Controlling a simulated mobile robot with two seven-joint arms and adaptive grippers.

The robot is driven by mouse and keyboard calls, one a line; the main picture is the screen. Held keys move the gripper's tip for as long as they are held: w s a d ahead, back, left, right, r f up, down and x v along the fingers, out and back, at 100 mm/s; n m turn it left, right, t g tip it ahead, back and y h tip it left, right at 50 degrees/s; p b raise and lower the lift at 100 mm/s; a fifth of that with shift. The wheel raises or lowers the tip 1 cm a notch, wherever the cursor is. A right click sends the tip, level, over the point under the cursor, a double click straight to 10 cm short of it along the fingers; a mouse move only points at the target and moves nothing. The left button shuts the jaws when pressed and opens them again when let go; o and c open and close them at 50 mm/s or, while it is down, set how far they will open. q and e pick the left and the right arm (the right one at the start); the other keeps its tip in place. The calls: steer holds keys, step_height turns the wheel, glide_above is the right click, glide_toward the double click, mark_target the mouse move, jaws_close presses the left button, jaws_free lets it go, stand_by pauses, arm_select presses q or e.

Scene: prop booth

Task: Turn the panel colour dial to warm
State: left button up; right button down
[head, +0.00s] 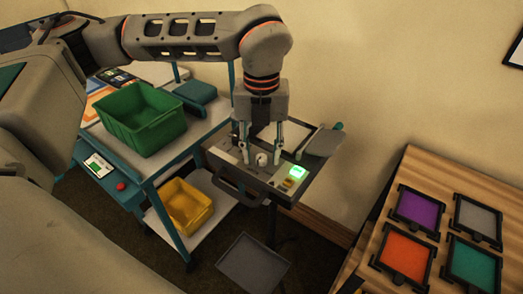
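The colour dial is a small pale round knob (262,160) on top of a grey control panel (229,152). A lit green display (297,171) and small yellowish marks or buttons sit to its right on the panel. My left gripper (261,157) points down over the panel, with one finger on each side of the dial. The fingers are apart, with a visible gap to the knob, so it looks open around it. The dial's pointer and labels are too small to read. My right gripper is not in view.
A teal-framed cart at left holds a green bin (143,117) on top and a yellow bin (186,205) below. A grey flat plate (253,263) is low in front. A wooden table (440,172) at right carries purple, grey, orange and teal framed panels.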

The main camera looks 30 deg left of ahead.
arm_select(q)
jaws_close()
steer(key=shift+m, duration=0.3)
steer(key=m, duration=0.5)
steer(key=shift+r, duration=0.1)
steer(key=m+p, duration=0.1)
steer(key=m, duration=0.5)
stand_by(0.4)
jaws_free()
